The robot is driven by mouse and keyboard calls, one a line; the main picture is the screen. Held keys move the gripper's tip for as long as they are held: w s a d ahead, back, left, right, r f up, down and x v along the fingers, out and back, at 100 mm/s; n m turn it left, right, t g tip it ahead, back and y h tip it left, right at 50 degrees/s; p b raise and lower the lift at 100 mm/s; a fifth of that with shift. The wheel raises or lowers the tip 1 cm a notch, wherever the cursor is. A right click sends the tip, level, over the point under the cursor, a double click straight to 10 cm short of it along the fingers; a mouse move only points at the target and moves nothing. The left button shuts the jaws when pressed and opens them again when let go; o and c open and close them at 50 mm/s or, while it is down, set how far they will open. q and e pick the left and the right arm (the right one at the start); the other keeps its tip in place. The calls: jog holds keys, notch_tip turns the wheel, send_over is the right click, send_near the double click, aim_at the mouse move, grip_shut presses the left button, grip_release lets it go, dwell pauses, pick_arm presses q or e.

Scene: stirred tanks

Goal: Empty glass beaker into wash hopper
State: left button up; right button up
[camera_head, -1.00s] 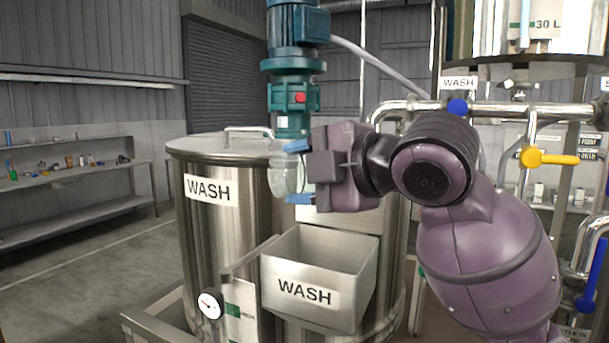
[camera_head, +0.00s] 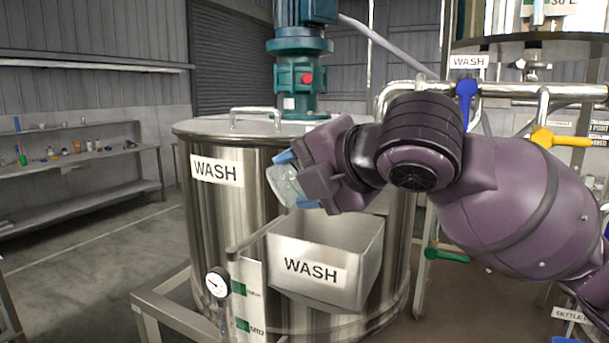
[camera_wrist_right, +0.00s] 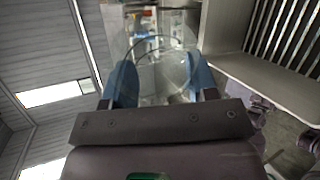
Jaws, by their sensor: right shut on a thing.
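The clear glass beaker (camera_head: 283,184) is in my right gripper (camera_head: 290,180), between its blue fingertips. It is tilted, and I cannot make out any contents. It also shows in the right wrist view (camera_wrist_right: 160,68) between the two blue fingers (camera_wrist_right: 164,84). The wash hopper (camera_head: 312,268) is a square steel bin labelled WASH, open at the top, on the front of the steel tank. The beaker is above the hopper's left rear side, apart from it. My left gripper is not in view.
The steel WASH tank (camera_head: 240,225) stands behind the hopper, with a teal stirrer motor (camera_head: 300,75) on its lid. A gauge (camera_head: 217,283) is at the front left. A yellow-handled valve (camera_head: 560,139) and pipes are at right. Shelves (camera_head: 75,165) stand far left.

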jog(key=shift+s+a+n+t+h+b, duration=0.1)
jog(key=shift+a+n+t+h+b, duration=0.15)
jog(key=shift+n+h, duration=0.7)
jog(key=n+t+h+b, duration=0.1)
jog(key=n+h+b, duration=0.1)
jog(key=n, duration=0.1)
jog(key=shift+d, duration=0.2)
jog(key=p, duration=0.1)
jog(key=r+n+t+h+p, duration=0.1)
jog(key=p, duration=0.1)
jog(key=shift+w+d+n, duration=0.25)
jog(key=shift+w, duration=0.05)
jog(key=shift+d+r+n+t+h+p, duration=0.1)
jog(key=shift+d+n+t+h+p, duration=0.05)
jog(key=shift+n+t+h+p, duration=0.15)
jog(key=shift+d+n+h, duration=0.1)
jog(key=shift+n+h, duration=0.15)
jog(key=shift+n, duration=0.05)
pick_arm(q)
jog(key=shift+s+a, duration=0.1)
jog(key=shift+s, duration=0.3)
pick_arm(e)
jog(key=shift+w+n+t+h, duration=0.15)
jog(key=shift+n+t+h, duration=0.15)
jog(key=shift+n, duration=0.2)
